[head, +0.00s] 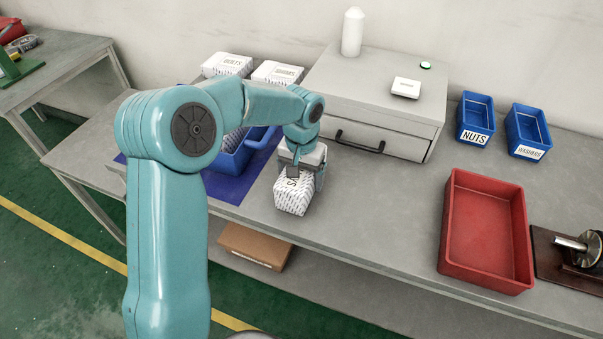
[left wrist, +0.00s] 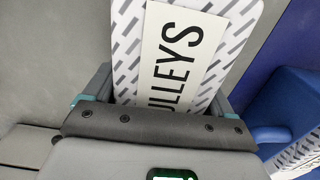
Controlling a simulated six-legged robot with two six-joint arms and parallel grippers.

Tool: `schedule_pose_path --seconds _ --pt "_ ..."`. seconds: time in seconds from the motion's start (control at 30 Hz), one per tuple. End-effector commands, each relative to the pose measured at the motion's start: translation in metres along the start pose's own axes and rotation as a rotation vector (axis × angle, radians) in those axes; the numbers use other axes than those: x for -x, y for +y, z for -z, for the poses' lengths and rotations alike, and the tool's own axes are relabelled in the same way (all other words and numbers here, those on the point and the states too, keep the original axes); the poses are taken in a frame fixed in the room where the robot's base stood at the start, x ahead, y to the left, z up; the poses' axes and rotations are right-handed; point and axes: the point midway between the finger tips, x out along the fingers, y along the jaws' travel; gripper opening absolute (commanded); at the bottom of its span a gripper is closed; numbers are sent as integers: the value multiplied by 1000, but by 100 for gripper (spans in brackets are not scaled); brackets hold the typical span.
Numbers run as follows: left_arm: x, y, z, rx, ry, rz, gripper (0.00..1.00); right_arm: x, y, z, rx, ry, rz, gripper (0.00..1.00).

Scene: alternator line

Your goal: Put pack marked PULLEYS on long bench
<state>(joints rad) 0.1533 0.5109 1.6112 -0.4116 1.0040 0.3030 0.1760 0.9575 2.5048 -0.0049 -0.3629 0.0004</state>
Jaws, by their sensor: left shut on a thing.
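The pack marked PULLEYS (head: 293,193) is a white block with a grey dash pattern and a white label. In the left wrist view the label of the pack (left wrist: 182,55) reads "ULLEYS", its first letter hidden by the gripper. My left gripper (head: 300,175) is shut on the pack from above, a finger on each side. The pack is at the front part of the long bench (head: 360,225); I cannot tell whether its underside touches the bench top. My right gripper is not in view.
A blue crate (head: 232,160) on a blue mat (head: 226,187) is left of the pack. Two white packs (head: 227,65) lie behind. A grey drawer cabinet (head: 375,125) stands behind right. A red tray (head: 486,278) and blue bins (head: 475,120) are right. Bench between pack and red tray is clear.

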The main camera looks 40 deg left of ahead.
Motion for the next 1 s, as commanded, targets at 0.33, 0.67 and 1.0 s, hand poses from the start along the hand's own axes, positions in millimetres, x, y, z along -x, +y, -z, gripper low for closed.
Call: schedule_pose_path --seconds 0.33,0.67,1.0 --pt "0 0 0 0 0 0 100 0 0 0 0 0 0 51" --pt "58 0 1 0 5 0 100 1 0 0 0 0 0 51" --pt "116 0 0 0 1 0 100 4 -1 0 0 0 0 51"
